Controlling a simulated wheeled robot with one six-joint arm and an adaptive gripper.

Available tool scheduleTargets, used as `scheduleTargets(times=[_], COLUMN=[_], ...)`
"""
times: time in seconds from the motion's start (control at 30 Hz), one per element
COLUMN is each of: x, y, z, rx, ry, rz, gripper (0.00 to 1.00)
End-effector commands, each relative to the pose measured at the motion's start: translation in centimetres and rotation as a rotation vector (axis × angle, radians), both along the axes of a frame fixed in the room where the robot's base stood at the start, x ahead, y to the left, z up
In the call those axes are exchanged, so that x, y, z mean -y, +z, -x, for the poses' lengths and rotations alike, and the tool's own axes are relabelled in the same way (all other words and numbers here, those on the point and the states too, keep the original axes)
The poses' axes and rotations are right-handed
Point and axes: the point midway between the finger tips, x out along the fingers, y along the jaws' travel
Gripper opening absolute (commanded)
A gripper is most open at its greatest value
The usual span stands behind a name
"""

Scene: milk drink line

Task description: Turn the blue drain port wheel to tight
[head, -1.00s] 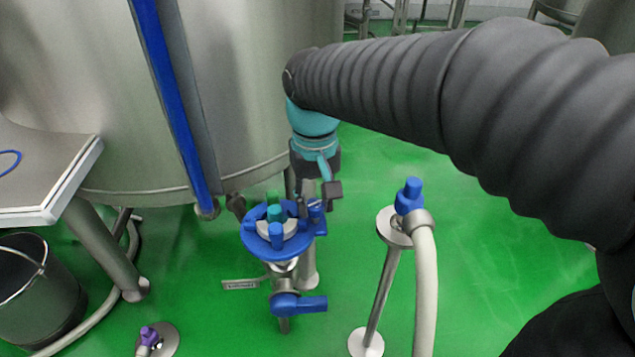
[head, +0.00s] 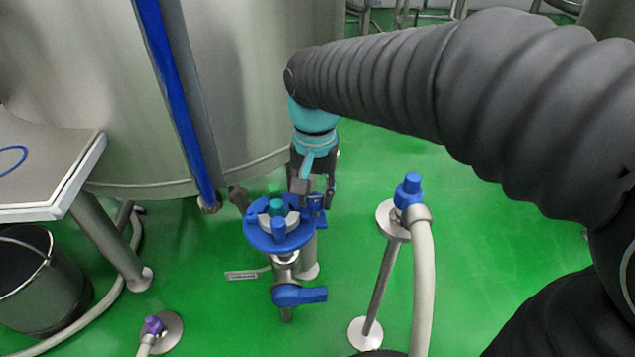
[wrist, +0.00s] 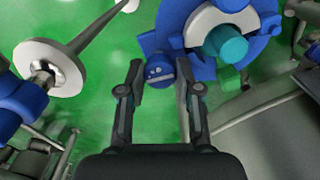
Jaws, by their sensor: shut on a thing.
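The blue drain port wheel (head: 262,243) lies roughly flat near the foot of the steel tank, with a teal hub (head: 277,208) and upright blue knobs, one at its front (head: 278,231). My gripper (head: 316,197) points down at the wheel's right side, its fingers on either side of the blue knob there. In the wrist view my gripper (wrist: 158,78) has this knob (wrist: 159,70) between its fingertips, and the wheel (wrist: 175,20) shows at upper right. The exact finger contact is hard to see. A blue lever valve (head: 299,295) sits below the wheel.
A post with a blue fitting (head: 408,190) and pale hose (head: 424,280) stands to the right. The tank (head: 240,90) is close behind. A steel table (head: 50,170) and dark bucket (head: 40,275) are at left. Green floor is open at right.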

Motion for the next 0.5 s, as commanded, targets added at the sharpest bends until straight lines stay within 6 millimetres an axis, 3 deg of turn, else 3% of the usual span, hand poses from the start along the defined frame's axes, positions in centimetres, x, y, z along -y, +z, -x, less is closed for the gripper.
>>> scheduleTargets(times=[0.27,0.3,0.37,0.5], x=[0.00,0.00,0.00,0.00], y=[-0.06,-0.06,-0.06,-0.04], z=[-0.01,-0.01,-0.01,0.00], rx=[0.000,0.000,0.000,0.000], ry=[-0.002,-0.002,-0.001,-0.001], rz=[0.000,0.000,0.000,0.000], gripper=[0.00,0.41,0.56,0.59])
